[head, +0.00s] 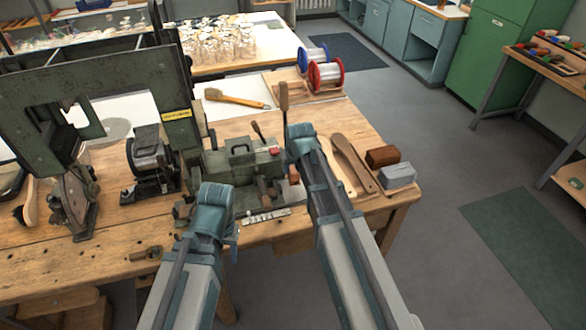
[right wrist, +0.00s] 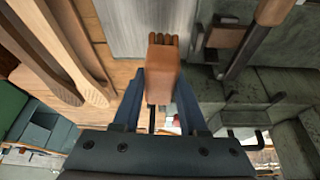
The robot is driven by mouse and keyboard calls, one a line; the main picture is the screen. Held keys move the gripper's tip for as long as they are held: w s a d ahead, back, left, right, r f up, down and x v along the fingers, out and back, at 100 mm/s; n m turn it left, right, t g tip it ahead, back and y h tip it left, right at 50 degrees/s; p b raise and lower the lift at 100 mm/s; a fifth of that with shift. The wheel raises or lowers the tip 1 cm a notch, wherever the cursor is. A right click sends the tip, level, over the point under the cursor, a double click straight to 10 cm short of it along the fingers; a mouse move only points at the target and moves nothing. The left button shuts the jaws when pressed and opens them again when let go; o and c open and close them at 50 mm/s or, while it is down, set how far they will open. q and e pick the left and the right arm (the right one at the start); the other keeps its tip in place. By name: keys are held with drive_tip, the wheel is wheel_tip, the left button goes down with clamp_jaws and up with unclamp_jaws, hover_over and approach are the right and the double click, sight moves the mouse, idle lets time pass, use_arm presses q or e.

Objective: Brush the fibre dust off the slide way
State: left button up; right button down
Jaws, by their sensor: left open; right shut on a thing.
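My right gripper (right wrist: 160,95) is shut on a reddish-brown wooden piece (right wrist: 163,72) with several finger-like ends. It is in front of a bare grey metal plate (right wrist: 150,28), possibly the slide way; I cannot tell whether they touch. No fibre dust can be made out. In the head view my right gripper (head: 294,174) is beside the green machine (head: 235,162), mostly hidden by its arm. My left gripper (head: 233,238) is open at the bench's front edge, largely hidden by its wrist. A wooden-handled brush (head: 235,97) lies at the back of the bench.
Upright wooden-handled lever (head: 284,100) stands behind my right wrist. Wooden brush blanks (head: 354,160) and brown (head: 382,156) and grey (head: 398,175) blocks lie to the right. Red (head: 326,74) and blue (head: 314,54) spools stand behind. A tall dark machine (head: 95,85) stands left.

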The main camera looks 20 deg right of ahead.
use_arm(q)
drive_tip(key=shift+r, duration=0.45)
use_arm(e)
drive_tip(key=shift+r, duration=0.45)
wheel_tip(320, 180, up, 3)
drive_tip(key=p, duration=0.3)
drive_tip(key=shift+r, duration=0.1)
use_arm(q)
wheel_tip(320, 180, up, 3)
drive_tip(key=shift+r, duration=0.1)
